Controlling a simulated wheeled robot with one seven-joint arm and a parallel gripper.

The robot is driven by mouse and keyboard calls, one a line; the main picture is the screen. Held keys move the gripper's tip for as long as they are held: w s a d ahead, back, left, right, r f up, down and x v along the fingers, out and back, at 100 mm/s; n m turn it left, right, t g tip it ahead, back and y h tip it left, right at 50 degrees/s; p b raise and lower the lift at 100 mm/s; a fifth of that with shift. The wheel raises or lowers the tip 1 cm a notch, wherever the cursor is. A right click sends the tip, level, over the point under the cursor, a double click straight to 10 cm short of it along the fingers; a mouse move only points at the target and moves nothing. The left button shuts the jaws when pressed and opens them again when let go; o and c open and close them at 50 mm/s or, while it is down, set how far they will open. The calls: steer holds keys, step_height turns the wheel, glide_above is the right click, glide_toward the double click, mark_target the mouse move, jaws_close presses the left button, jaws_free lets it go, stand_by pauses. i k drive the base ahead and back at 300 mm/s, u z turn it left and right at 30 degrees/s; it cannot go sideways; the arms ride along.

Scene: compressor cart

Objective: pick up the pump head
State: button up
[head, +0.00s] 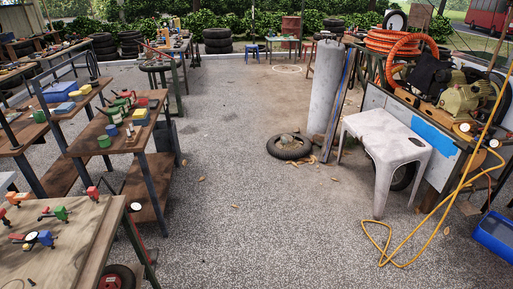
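The compressor cart (418,124) stands at the right, with a grey side and a blue patch. On its top, an olive-beige finned machine part (459,99) sits beside a dark machine part (426,72). I cannot tell for sure which of these is the pump head. A coiled orange hose (392,40) lies at the back of the cart top and loops close to the dark part. Round gauges (493,143) show at the cart's front edge. My gripper is not in view.
A white plastic table (386,133) stands against the cart's left side. A yellow hose (440,205) trails to the floor, near a blue crate (497,236). Tool shelves (150,185) line the left. The middle floor is clear.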

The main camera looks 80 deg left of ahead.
mark_target(93, 192)
steer(key=z, duration=2.8)
steer(key=k, duration=3)
steer(key=z, duration=1.8)
